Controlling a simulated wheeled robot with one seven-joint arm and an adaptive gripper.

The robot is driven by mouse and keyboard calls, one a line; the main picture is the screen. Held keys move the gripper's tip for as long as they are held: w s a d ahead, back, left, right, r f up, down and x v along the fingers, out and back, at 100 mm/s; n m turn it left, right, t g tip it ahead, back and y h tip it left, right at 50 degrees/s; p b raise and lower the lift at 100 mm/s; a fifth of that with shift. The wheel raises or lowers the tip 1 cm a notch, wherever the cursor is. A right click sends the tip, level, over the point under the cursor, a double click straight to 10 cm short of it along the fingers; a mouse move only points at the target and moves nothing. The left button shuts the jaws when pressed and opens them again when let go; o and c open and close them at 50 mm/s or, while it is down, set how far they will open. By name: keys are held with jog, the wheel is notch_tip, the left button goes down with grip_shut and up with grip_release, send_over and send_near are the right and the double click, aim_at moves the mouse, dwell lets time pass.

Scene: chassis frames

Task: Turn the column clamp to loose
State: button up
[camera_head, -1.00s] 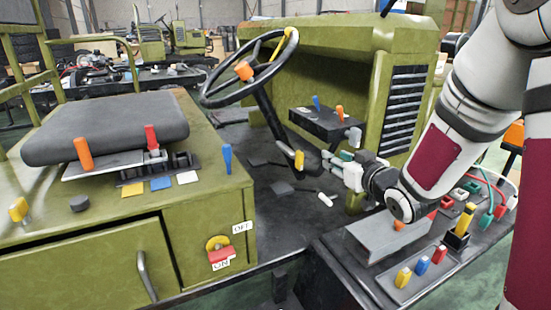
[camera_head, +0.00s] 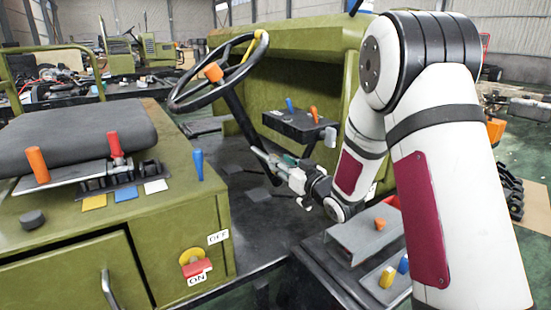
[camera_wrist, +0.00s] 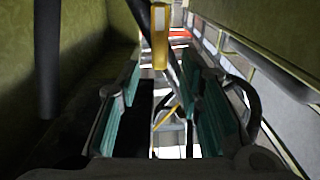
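The column clamp shows in the wrist view as a yellow lever (camera_wrist: 160,38), upright, ahead of the gap between my fingertips. The dark steering column (camera_head: 240,118) slants down from the steering wheel (camera_head: 216,72) in the head view, and runs behind the lever in the wrist view. My gripper (camera_head: 278,162) is at the column's lower part, and I cannot make out the lever there. In the wrist view its two teal fingers (camera_wrist: 164,100) are apart with nothing between them. Whether a finger touches the lever cannot be told.
A dark panel (camera_head: 298,124) with blue and orange levers is just beyond my gripper. The green dash body (camera_head: 310,85) stands behind it. The seat (camera_head: 75,140) and its levers are at left. A grey box (camera_head: 365,238) with knobs lies below my arm.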

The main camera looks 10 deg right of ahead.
jog(key=shift+x, duration=2.1)
grip_shut()
